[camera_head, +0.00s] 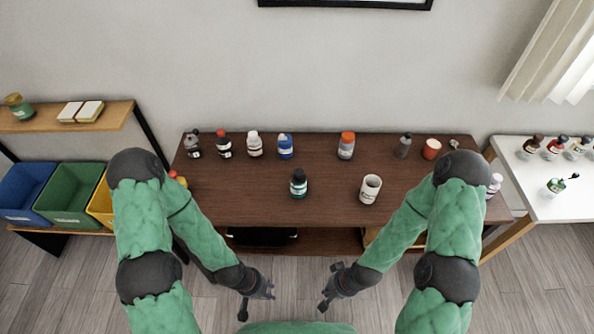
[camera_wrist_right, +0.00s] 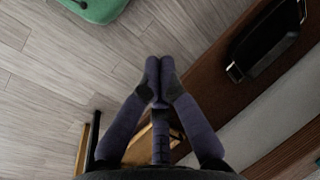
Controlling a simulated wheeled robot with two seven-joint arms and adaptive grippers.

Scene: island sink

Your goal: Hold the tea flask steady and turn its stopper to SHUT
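A dark green bottle (camera_head: 299,184) with a black top and a pale label stands upright near the front middle of the brown table. It may be the tea flask; its markings and stopper setting are too small to read. My left gripper (camera_head: 258,296) is low in front of the table, apart from it; its finger gap is not clear. My right gripper (camera_head: 329,290) is also low in front of the table, with nothing in it. In the right wrist view its fingertips (camera_wrist_right: 160,68) meet, empty, above the floor.
Several bottles, including a blue one (camera_head: 285,147) and an orange-capped one (camera_head: 346,146), line the back beside a red cup (camera_head: 431,149). Bins stand left; a white table (camera_head: 540,205) stands right.

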